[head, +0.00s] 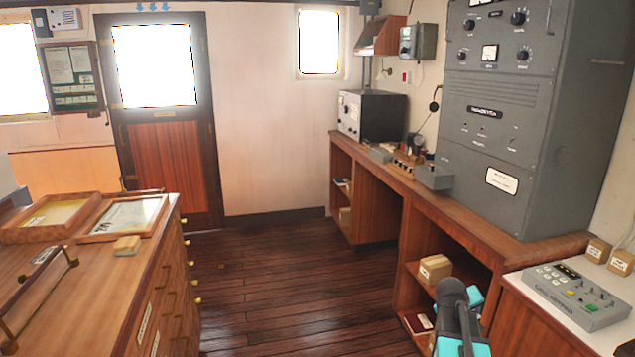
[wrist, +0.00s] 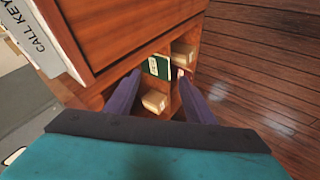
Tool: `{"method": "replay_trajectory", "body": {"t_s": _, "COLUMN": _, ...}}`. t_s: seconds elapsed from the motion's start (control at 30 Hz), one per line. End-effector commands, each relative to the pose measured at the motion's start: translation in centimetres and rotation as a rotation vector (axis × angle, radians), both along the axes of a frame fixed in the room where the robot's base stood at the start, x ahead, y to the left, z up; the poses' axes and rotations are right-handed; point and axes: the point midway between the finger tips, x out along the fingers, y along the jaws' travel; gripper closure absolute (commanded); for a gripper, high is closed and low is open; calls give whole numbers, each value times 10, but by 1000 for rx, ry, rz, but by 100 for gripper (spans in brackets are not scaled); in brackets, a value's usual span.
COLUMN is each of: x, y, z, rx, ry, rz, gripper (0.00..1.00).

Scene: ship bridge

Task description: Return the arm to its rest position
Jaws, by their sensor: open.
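My arm (head: 454,305), dark grey with teal parts, shows at the lower right of the head view, in front of the right-hand counter's open shelves. My gripper (wrist: 158,78) shows in the wrist view with its two purple fingers spread apart. It is open, with nothing held between the fingers. Beyond the fingers is a wooden shelf unit holding a green book (wrist: 158,67) and small cardboard boxes (wrist: 154,101). In the head view the fingers cannot be made out.
The wooden counter (head: 388,171) with grey radio equipment (head: 500,110) runs along the right. A white-topped desk with a grey control panel (head: 577,294) stands close to my arm. A chart cabinet (head: 110,290) with trays is at left. The floor (head: 290,280) between is clear.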

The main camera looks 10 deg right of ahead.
Motion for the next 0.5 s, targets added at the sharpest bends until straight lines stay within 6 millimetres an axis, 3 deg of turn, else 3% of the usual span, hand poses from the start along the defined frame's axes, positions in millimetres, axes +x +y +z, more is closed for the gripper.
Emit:
{"method": "replay_trajectory", "body": {"t_s": 0.03, "x": 3, "y": 23, "z": -15, "rx": 36, "ry": 10, "rz": 11, "gripper": 51}}
{"method": "replay_trajectory", "body": {"t_s": 0.27, "x": 6, "y": 122, "z": -75, "rx": 199, "ry": 63, "rz": 33, "gripper": 51}}
{"method": "replay_trajectory", "body": {"t_s": 0.5, "x": -10, "y": 227, "z": -132, "rx": 359, "ry": 148, "rz": 46, "gripper": 51}}
